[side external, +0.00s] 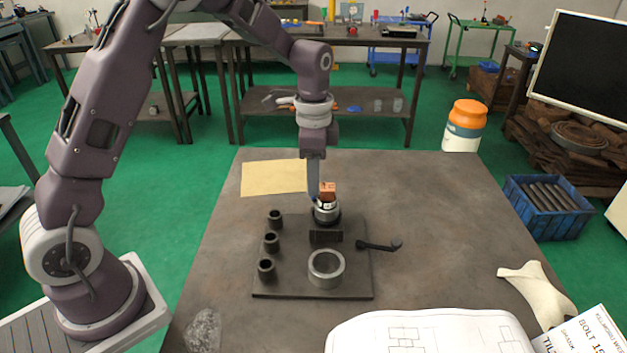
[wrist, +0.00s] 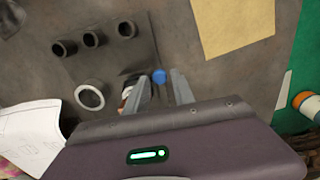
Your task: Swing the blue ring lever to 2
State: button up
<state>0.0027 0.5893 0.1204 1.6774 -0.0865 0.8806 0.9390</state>
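The blue knob (wrist: 160,76) of the ring lever shows in the wrist view between the two fingertips of my gripper (wrist: 162,84). The fingers are apart, with gaps beside the knob; I cannot tell whether either touches it. In the side view my gripper (side external: 315,196) points down at the left edge of the chuck (side external: 327,213), and the blue lever is mostly hidden behind the fingers. The chuck has a pale ring with dark marks too small to read, and a copper-coloured block (side external: 329,189) on top. In the wrist view, the left finger partly covers the chuck.
The chuck stands on a dark base plate (side external: 342,285). Three black cups (side external: 271,242) line its left side. A grey ring (side external: 326,268) stands in front, and a black handle with a knob (side external: 380,246) sticks out right.

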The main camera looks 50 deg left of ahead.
jog(key=shift+f, duration=0.5)
grip_shut()
jog(key=shift+s, duration=0.1)
